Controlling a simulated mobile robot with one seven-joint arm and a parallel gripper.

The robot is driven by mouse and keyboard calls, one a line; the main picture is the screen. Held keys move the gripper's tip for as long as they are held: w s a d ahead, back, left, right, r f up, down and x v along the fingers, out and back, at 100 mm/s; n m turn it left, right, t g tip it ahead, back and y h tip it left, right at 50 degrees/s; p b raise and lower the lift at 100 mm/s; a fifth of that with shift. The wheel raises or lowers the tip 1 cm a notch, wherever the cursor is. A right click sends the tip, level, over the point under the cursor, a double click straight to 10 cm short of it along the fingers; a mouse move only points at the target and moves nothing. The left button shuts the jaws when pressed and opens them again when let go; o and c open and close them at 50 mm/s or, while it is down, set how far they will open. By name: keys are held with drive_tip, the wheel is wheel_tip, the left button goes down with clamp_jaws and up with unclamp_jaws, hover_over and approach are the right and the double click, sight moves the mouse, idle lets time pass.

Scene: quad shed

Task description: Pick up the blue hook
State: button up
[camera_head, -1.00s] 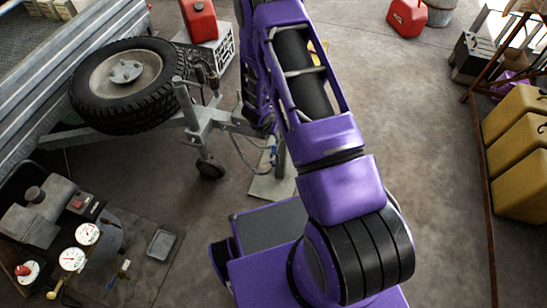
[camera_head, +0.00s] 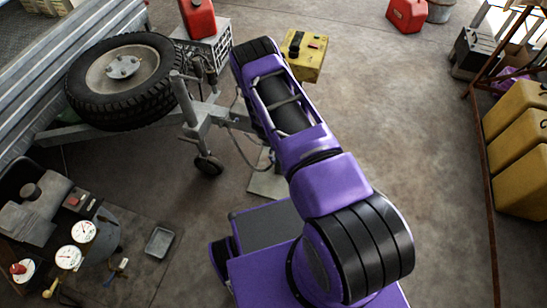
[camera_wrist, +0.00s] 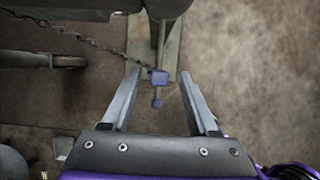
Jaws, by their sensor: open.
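A small blue piece (camera_wrist: 158,77), which looks like the blue hook, shows in the wrist view with a smaller blue end below it. It lies in the picture between the fingertips of my gripper (camera_wrist: 161,73), near the lower edge of a grey-green plate. My gripper is open, with nothing between its fingers that I can see touching them. How far the hook is below the fingertips I cannot tell. In the head view my purple arm covers most of that area, and my gripper is hidden.
A trailer with a spare wheel (camera_head: 122,68) and a jockey wheel (camera_head: 208,166) stands at left. The grey-green plate (camera_head: 265,186) lies on the floor beside my base. A yellow box (camera_head: 304,58) stands beyond my arm. Yellow containers (camera_head: 520,140) line the right. The floor at centre right is clear.

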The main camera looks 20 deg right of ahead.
drive_tip(key=shift+w+d+f, duration=0.1)
drive_tip(key=shift+w+f, duration=0.15)
drive_tip(key=shift+f, duration=0.3)
clamp_jaws()
drive_tip(key=shift+r, duration=0.15)
